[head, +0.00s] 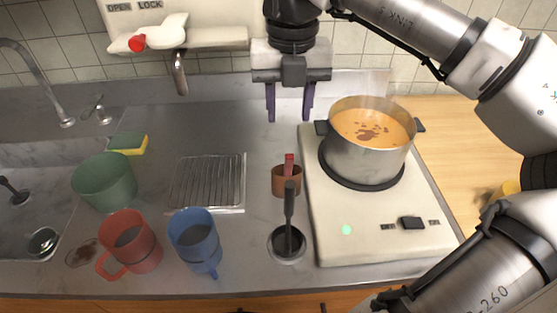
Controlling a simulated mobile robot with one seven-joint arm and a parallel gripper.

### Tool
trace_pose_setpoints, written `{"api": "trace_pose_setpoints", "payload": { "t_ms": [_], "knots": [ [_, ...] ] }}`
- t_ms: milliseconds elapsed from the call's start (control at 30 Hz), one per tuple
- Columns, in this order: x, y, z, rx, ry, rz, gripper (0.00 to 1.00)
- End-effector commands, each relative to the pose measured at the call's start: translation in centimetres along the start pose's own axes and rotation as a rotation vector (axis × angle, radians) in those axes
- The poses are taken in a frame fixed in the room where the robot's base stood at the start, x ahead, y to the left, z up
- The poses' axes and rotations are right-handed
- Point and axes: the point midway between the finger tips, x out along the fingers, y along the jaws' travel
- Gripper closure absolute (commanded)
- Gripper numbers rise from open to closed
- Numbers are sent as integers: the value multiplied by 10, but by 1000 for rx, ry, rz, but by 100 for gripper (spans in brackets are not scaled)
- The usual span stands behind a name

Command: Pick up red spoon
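A red handle (289,160), likely that of the red spoon, stands nearly upright in a small brown cup (285,183) on the grey counter, left of the stove. Its lower part is hidden inside the cup. My gripper (289,117) points down with its two purple fingers wide apart and nothing between them. In the picture it is just above the red handle, apart from it. How far it is from the handle in depth I cannot tell.
A steaming pot of soup (366,140) stands on the stove (360,225) at right. A dark-handled utensil (289,215) stands before the cup. A wire rack (207,184), blue mug (195,238), red mug (128,243), green bowl (103,181) and sponge (128,144) are left.

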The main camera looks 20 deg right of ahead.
Motion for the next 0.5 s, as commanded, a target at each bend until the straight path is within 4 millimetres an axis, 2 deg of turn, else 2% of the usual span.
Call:
{"api": "trace_pose_setpoints", "payload": {
  "t_ms": [133, 400, 500],
  "knots": [
    [18, -4, -1, 11, 5, -9, 60],
    [68, -3, -1, 7, 4, -6, 60],
    [79, -3, 0, 7, 2, -5, 60]
  ]
}}
